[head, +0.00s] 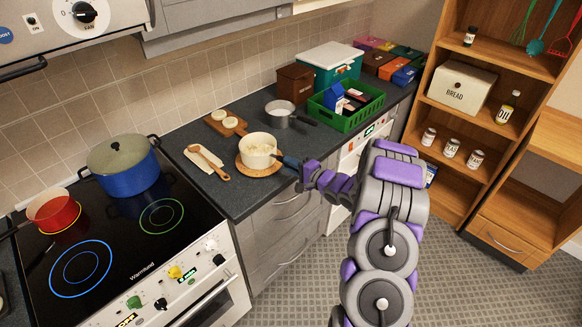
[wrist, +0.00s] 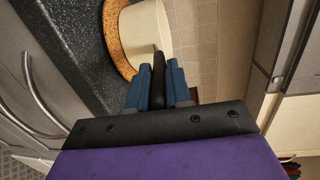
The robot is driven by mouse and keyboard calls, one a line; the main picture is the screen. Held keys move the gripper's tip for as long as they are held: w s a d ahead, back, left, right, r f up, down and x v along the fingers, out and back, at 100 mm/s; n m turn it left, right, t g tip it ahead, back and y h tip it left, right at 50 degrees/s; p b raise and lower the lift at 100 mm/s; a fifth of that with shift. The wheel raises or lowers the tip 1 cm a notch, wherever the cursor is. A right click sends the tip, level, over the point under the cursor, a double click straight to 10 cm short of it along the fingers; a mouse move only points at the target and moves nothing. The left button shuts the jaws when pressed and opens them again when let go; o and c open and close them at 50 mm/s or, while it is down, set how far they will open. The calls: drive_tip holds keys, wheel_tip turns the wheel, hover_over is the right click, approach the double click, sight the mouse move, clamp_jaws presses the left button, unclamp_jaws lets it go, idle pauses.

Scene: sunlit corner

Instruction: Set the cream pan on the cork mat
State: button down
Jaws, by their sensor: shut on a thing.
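The cream pan (head: 257,143) is upright over the round cork mat (head: 244,169), on the counter right of the hob. It sits within the mat's outline and looks to be resting on it; I cannot tell whether a thin gap is left. In the wrist view the pan's side (wrist: 148,24) is right by the cork mat (wrist: 113,35). My gripper (head: 290,161) reaches in from the right, shut on the pan's dark handle. In the wrist view the blue fingers (wrist: 158,78) stand either side of the handle (wrist: 158,66). The fingers hide part of the handle.
A wooden spoon (head: 214,165) on a light rest lies left of the mat. A board with pale rounds (head: 226,124), a grey saucepan (head: 281,115) and a green crate (head: 345,120) stand behind. The blue pot (head: 128,176) is on the hob.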

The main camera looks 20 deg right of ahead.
drive_tip(key=c, duration=1.1)
unclamp_jaws()
drive_tip(key=shift+o, duration=0.2)
